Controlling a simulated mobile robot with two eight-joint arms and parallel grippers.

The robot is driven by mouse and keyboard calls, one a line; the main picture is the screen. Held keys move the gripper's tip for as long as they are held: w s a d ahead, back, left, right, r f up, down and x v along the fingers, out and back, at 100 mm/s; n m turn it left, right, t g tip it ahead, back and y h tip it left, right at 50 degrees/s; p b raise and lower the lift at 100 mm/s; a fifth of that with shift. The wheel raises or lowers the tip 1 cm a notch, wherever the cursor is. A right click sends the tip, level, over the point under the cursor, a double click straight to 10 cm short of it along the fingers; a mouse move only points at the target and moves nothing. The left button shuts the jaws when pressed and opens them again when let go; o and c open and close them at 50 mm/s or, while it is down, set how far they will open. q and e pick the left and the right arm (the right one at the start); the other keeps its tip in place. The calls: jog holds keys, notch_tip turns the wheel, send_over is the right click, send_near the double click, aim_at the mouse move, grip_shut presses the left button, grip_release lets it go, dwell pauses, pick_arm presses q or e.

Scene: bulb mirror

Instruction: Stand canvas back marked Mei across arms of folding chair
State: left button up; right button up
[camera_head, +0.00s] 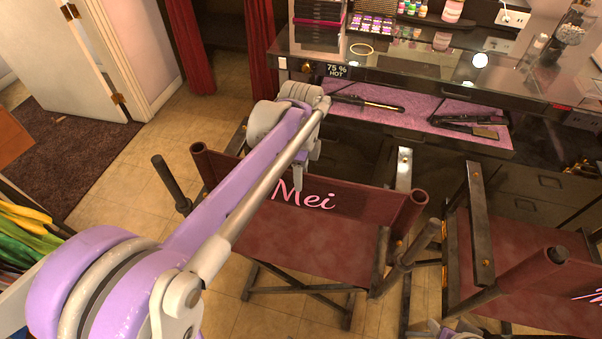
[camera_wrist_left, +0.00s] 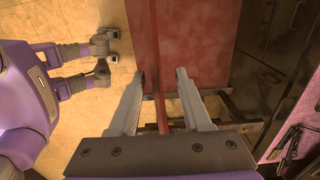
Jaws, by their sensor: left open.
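The dark red canvas back marked Mei (camera_head: 345,201) stands upright with a rolled sleeve at each end. It is at the folding chair, and its red seat (camera_head: 310,242) shows below. Dark posts (camera_head: 172,184) of the chair rise near both sleeves. I cannot tell what the sleeves rest on. My left gripper (camera_head: 302,178) is over the top edge of the canvas back, near its middle. In the left wrist view my left gripper (camera_wrist_left: 161,78) is open, one finger each side of the thin canvas edge (camera_wrist_left: 155,45). A grey and purple part at the head view's bottom edge may be my right gripper.
A second folding chair (camera_head: 510,265) stands close on the right. The dark counter (camera_head: 420,75) is behind, with a curling iron (camera_head: 368,104) and flat iron (camera_head: 465,122) on its pink shelf. Tiled floor (camera_head: 150,140) is open at the left.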

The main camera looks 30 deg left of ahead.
pick_arm(q)
jog(key=shift+r+p, duration=2.1)
jog(key=shift+r, duration=1.5)
pick_arm(e)
jog(key=r, duration=0.1)
jog(key=w+r, duration=0.1)
jog(key=r, duration=0.3)
jog(key=shift+w+r, duration=0.25)
jog(key=shift+w, duration=0.15)
pick_arm(q)
jog(key=shift+f, duration=0.1)
pick_arm(e)
jog(key=shift+s, duration=0.1)
pick_arm(q)
jog(key=s+d+f+n+t, duration=0.2)
jog(key=s+d+f+n, duration=0.1)
jog(key=s+n, duration=0.4)
jog(key=s+d+f+n+t, duration=0.3)
jog(key=s+f+n, duration=0.2)
jog(key=s+n, duration=0.2)
jog(key=shift+s+d+n+t, duration=0.2)
jog(key=shift+d+n+t, duration=0.15)
jog(key=shift+n, duration=0.35)
jog(key=shift+d, duration=0.1)
